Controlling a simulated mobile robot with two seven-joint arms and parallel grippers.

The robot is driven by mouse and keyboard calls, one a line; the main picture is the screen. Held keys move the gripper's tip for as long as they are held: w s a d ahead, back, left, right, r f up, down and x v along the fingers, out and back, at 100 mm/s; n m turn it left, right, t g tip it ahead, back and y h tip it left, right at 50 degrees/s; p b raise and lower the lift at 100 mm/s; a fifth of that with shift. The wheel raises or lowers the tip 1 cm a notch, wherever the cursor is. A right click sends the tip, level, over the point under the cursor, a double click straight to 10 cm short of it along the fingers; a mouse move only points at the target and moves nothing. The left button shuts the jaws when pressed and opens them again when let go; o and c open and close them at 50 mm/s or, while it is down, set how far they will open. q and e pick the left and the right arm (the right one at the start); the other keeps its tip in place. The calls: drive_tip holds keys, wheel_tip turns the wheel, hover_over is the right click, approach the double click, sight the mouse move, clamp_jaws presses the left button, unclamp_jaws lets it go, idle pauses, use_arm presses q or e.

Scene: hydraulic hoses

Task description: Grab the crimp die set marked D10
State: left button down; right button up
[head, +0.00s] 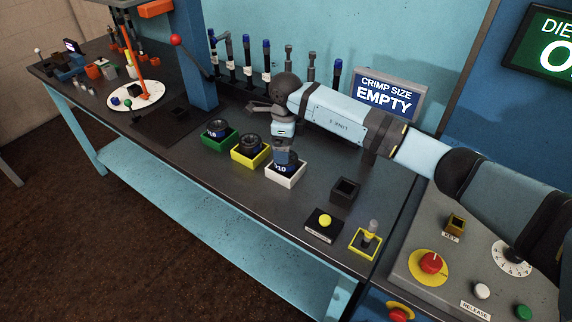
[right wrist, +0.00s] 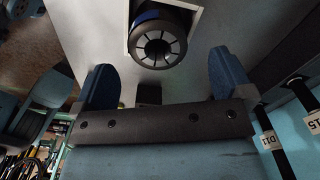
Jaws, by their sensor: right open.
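Three dark round die sets sit in coloured boxes on the bench: one (head: 217,129) in a green box (head: 220,146), one (head: 249,145) in a yellow box (head: 250,161), and one (head: 284,168) in a white box (head: 286,181). Their labels are too small to read surely. My right gripper (head: 284,152) is over the white box and partly covers its die set. In the right wrist view the open fingers (right wrist: 165,82) stand apart, with a ring-shaped segmented die set (right wrist: 158,42) in its white box beyond them, not between them. My left gripper is not in view.
A sign (head: 386,98) reads CRIMP SIZE EMPTY. Hoses with blue ends (head: 266,58) stand along the back wall. A small black box (head: 345,190), a yellow button (head: 325,221) and a yellow-framed fitting (head: 366,240) lie to the right. A blue post (head: 194,55) rises to the left.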

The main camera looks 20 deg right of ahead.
wheel_tip(320, 180, down, 5)
drive_tip(key=shift+s+a+f+p, duration=0.1)
drive_tip(key=shift+p, duration=0.35)
drive_tip(key=c, duration=1.4)
drive_tip(key=shift+r, duration=0.25)
